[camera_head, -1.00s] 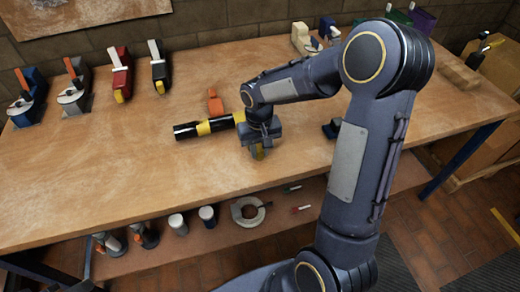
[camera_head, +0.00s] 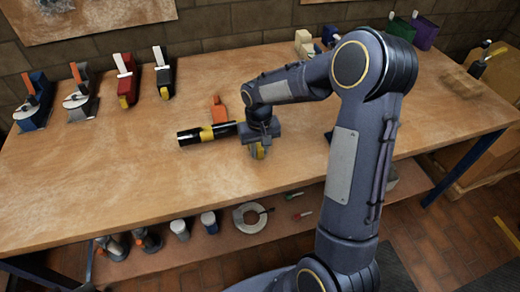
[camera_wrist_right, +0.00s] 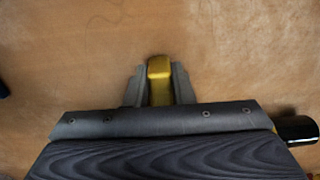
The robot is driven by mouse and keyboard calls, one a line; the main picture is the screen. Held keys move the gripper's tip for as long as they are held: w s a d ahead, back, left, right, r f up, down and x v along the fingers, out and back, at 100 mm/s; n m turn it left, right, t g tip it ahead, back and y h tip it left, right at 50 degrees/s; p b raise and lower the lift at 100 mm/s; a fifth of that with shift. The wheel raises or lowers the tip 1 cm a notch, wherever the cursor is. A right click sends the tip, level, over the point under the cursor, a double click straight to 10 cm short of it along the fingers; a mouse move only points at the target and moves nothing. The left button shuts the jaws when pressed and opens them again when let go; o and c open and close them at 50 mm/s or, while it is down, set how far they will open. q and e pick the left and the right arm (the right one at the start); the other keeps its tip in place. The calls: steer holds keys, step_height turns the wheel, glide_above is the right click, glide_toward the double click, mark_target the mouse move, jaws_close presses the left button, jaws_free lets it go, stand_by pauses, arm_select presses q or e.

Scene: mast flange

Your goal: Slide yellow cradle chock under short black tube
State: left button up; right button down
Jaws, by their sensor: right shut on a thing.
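My right gripper (camera_head: 258,153) is shut on the yellow cradle chock (camera_wrist_right: 160,70), low over or at the bench top. In the right wrist view, the chock sits between the two fingers. The short black tube (camera_head: 188,137) lies across the bench just left of the gripper, with a yellow part (camera_head: 207,132) at its middle; I cannot tell if this is a band or another chock. The tube's right end is close to my gripper, and its black end shows at the lower right of the wrist view (camera_wrist_right: 298,130). The left gripper is not in view.
An orange-handled piece (camera_head: 217,110) stands just behind the tube. Several clamps stand at the back left, including a red one (camera_head: 124,82). A lower shelf holds a metal ring (camera_head: 250,218) and cups. The bench front (camera_head: 110,190) is clear.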

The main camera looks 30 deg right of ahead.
steer(key=shift+w+d, duration=0.1)
steer(key=shift+w, duration=0.35)
steer(key=c, duration=1.2)
jaws_free()
steer(key=shift+o, duration=0.2)
step_height(320, 180, up, 7)
steer(key=shift+f, duration=0.1)
steer(key=shift+r, duration=0.55)
